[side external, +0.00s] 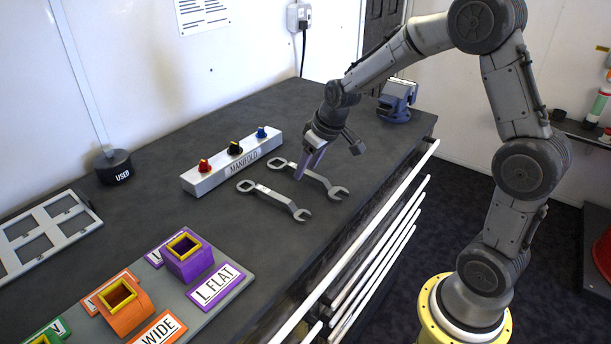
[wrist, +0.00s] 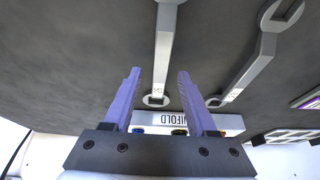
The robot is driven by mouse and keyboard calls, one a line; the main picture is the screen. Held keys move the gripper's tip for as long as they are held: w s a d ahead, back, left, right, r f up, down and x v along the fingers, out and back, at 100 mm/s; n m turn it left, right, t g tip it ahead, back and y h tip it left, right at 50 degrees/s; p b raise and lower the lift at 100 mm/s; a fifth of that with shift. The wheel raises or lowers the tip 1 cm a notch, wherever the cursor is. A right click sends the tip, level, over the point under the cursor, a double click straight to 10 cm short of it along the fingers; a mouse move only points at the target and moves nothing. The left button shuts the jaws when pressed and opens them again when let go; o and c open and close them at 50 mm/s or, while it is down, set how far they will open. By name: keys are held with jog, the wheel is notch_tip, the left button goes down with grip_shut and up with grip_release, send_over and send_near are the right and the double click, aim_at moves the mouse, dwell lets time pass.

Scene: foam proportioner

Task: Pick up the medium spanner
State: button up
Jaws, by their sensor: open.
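Two grey metal spanners lie flat on the dark bench, each with a closed ring end toward the manifold and an open jaw end away from it. The nearer spanner (side external: 272,194) is to the left; it also shows on the right of the wrist view (wrist: 250,70). The farther spanner (side external: 320,181) looks slightly longer; in the wrist view (wrist: 162,52) it runs between my fingers. Their size marks are too small to read, so I cannot tell which is the medium one. My gripper (side external: 307,168), with purple fingers, is open and empty above the farther spanner, partly hiding its handle.
A white manifold block (side external: 215,178) with red, black and blue knobs stands behind the spanners. A plate with coloured sockets (side external: 215,305) is at the front left. A black USED pot (side external: 113,167) and a blue vice (side external: 397,99) are farther off. White rails (side external: 350,240) run along the bench edge.

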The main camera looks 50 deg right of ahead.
jog(key=shift+w+f, duration=0.15)
jog(key=shift+f, duration=0.2)
jog(key=shift+c, duration=0.3)
grip_shut()
jog(key=shift+r, duration=0.2)
jog(key=shift+w+r, duration=0.1)
jog(key=shift+r, duration=0.45)
jog(key=s+a+r, duration=0.2)
jog(key=s+r, duration=0.9)
jog(key=s, duration=0.3)
jog(key=shift+a+r, duration=0.35)
